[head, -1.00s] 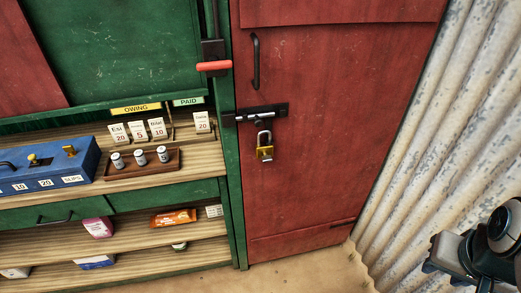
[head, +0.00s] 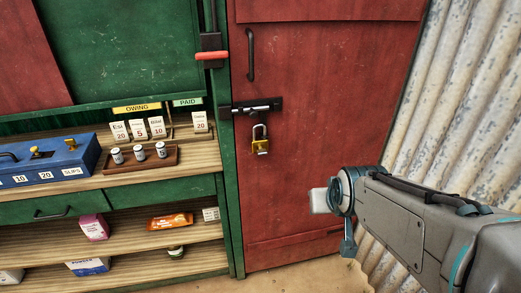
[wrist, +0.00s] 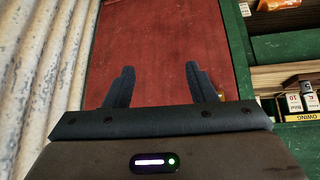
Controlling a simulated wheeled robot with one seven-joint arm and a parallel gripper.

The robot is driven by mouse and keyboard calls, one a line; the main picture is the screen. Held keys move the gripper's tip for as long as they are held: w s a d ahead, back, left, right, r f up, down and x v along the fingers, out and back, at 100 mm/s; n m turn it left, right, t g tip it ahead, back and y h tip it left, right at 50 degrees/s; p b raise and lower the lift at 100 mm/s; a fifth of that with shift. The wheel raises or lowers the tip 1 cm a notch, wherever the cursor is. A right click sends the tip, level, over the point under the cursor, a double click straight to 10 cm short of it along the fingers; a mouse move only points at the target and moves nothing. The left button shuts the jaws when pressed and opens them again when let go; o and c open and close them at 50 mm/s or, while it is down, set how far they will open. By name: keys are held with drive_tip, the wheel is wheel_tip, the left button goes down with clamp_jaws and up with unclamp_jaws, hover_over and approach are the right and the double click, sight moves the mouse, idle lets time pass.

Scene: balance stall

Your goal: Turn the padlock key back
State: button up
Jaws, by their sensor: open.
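A brass padlock (head: 260,147) with a silver shackle hangs below the black sliding bolt (head: 256,107) on the red door (head: 310,170). Its key is too small to make out. My gripper (head: 322,203) is in front of the door, to the lower right of the padlock and clearly apart from it in the head view. In the wrist view the two dark fingers of my gripper (wrist: 159,70) are spread with nothing between them. A small yellow spot, possibly the padlock (wrist: 221,92), shows beside the right finger, mostly hidden.
A corrugated wall (head: 450,100) stands to the right of the door. To the left are a green stall frame and a shelf with a blue box (head: 45,165), a wooden tray (head: 115,168) of small weights and price cards. A red-handled lever (head: 212,55) is above the bolt.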

drive_tip(key=w+a+f+n+t+y+b, duration=0.2)
drive_tip(key=w+a+f+t+b, duration=0.35)
drive_tip(key=w+f+b, duration=0.35)
drive_tip(key=t+y+b, duration=0.4)
drive_tip(key=t+b, duration=0.5)
drive_tip(key=b, duration=0.3)
approach(262, 151)
drive_tip(key=x, duration=0.8)
drive_tip(key=shift+f+p, duration=0.2)
drive_tip(key=shift+p, duration=0.2)
drive_tip(key=shift+w, duration=0.1)
drive_tip(key=c, duration=1)
